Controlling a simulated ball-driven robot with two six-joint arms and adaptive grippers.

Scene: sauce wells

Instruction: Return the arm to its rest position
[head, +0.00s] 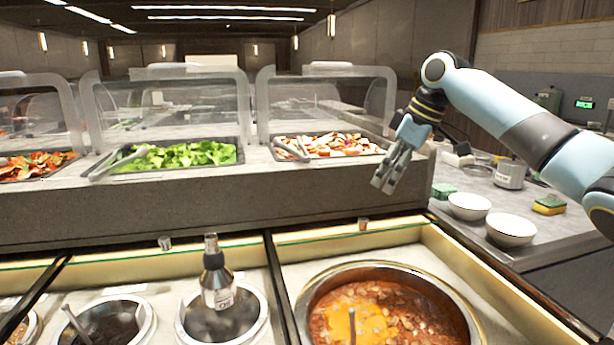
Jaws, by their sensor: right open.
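My right arm comes in from the right edge of the head view. Its gripper (385,184) hangs at the end, pointing down and to the left, open with nothing between its fingers. It appears in front of the stone ledge (330,195), near the right end of the salad counter, above the big soup pot (470,310). My left gripper does not show.
White bowls (469,206) and a sponge (549,204) sit on the right counter. Clear sneeze guards (325,100) stand over salad trays.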

